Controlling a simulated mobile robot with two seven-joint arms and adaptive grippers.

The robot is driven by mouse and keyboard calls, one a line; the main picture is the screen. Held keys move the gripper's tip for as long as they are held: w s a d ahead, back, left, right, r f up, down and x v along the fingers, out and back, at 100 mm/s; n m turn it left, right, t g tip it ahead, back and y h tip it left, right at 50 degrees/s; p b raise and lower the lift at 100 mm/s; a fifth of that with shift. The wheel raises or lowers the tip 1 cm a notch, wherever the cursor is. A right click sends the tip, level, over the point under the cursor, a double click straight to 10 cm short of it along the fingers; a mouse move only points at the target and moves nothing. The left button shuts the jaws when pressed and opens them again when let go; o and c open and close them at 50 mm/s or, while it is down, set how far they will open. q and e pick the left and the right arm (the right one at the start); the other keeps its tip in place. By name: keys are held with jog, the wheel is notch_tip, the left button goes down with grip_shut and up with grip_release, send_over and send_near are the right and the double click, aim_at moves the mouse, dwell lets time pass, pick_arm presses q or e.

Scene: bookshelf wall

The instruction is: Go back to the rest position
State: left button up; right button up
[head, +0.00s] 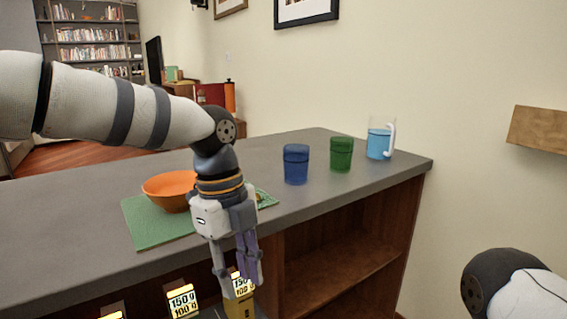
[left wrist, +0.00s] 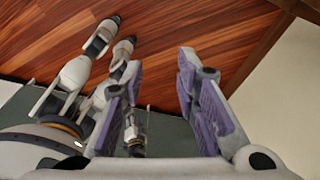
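My left gripper (head: 238,280) points down in front of the counter's front edge. Its fingers are apart with nothing between them; the left wrist view also shows the open fingers (left wrist: 160,60), with wooden floor beyond. My left arm reaches across the head view from the left. Part of my right arm shows at the lower right; its gripper is out of the picture.
The grey counter (head: 80,215) holds an orange bowl (head: 168,191) on a green mat (head: 150,226), a blue cup (head: 296,165), a green cup (head: 341,154) and a pitcher (head: 378,143) of blue liquid. Yellow-labelled items (head: 183,302) lie low, near the left gripper. A wooden wall shelf (head: 538,128) is at right.

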pick_arm(q)
jog(key=s+d+f+n+g+h, duration=0.1)
jog(key=s+f+n, duration=0.2)
jog(key=f, duration=0.5)
jog(key=s+d+f+n+g, duration=0.1)
jog(key=s+f+n, duration=0.15)
jog(key=f, duration=0.55)
jog(key=s+a+f+n+h, duration=0.1)
jog(key=s+a+f+n, duration=0.2)
jog(key=s+f+n, duration=0.7)
jog(key=s+a+f+n+y, duration=0.1)
jog(key=s+a+n, duration=0.4)
jog(key=s, duration=0.5)
jog(key=s+a+f+n+y, duration=0.2)
jog(key=s+a+f+n, duration=0.2)
jog(key=s+a, duration=0.5)
jog(key=shift+s+a+f+n+t, duration=0.3)
jog(key=shift+s+n, duration=0.45)
jog(key=shift+s, duration=0.35)
